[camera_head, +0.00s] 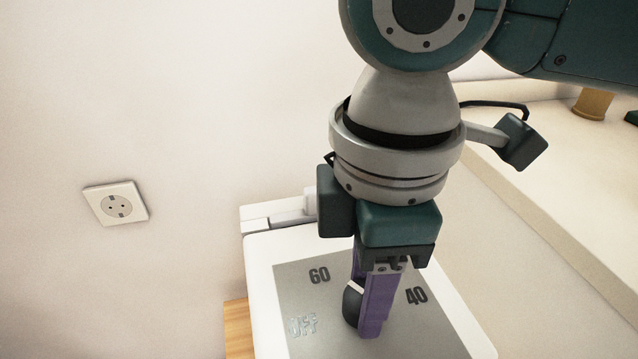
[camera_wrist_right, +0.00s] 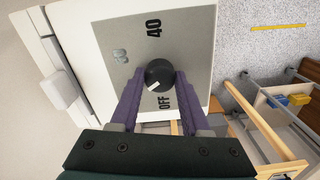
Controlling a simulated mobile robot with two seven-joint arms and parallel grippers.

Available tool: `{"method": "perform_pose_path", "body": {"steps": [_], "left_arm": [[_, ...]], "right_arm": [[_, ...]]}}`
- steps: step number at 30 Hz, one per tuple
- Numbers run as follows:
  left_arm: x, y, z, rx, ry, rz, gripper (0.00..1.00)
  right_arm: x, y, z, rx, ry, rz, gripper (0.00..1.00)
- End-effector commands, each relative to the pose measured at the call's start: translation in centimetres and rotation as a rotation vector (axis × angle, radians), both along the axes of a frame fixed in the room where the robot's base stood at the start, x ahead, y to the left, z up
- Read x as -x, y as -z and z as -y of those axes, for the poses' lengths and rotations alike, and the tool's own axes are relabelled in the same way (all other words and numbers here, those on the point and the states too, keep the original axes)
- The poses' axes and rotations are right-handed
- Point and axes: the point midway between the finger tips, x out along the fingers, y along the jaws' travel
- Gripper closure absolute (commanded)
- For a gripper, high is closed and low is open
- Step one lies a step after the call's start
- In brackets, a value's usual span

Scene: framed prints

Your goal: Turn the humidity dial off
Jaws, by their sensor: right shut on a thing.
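The humidity dial is a round black knob with a white pointer mark, on the grey panel (camera_head: 290,290) of a white appliance (camera_head: 262,270). The knob (camera_wrist_right: 159,72) shows between my purple fingertips in the right wrist view, and partly behind a finger in the head view (camera_head: 351,306). My right gripper (camera_head: 368,325) points down at the panel and is shut on the knob, a finger on each side. In the wrist view the pointer faces lower left, between the "60" and the "OFF" label (camera_wrist_right: 165,102). "OFF" also shows in the head view (camera_head: 302,325). My left gripper is out of view.
A wall socket (camera_head: 116,204) is on the wall at left. A pale ledge (camera_head: 540,185) runs along the right, with a wooden object (camera_head: 593,104) on it. The wrist view shows wooden furniture with blue and yellow items (camera_wrist_right: 285,100) at right.

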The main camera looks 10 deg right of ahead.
Motion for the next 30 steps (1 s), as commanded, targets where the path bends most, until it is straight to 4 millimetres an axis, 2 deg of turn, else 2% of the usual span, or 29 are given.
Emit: {"method": "perform_pose_path", "body": {"steps": [8, 15, 30], "left_arm": [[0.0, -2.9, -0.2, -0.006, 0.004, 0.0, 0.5], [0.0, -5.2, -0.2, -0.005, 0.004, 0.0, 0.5], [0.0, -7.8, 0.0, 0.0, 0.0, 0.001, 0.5]], "right_arm": [[0.1, -0.6, 0.0, 0.0, -0.179, -0.002, 1.0], [0.1, -0.5, -0.1, 0.0, -0.403, -0.002, 1.0], [0.0, -0.2, -0.1, -0.002, -0.831, -0.001, 1.0]]}}
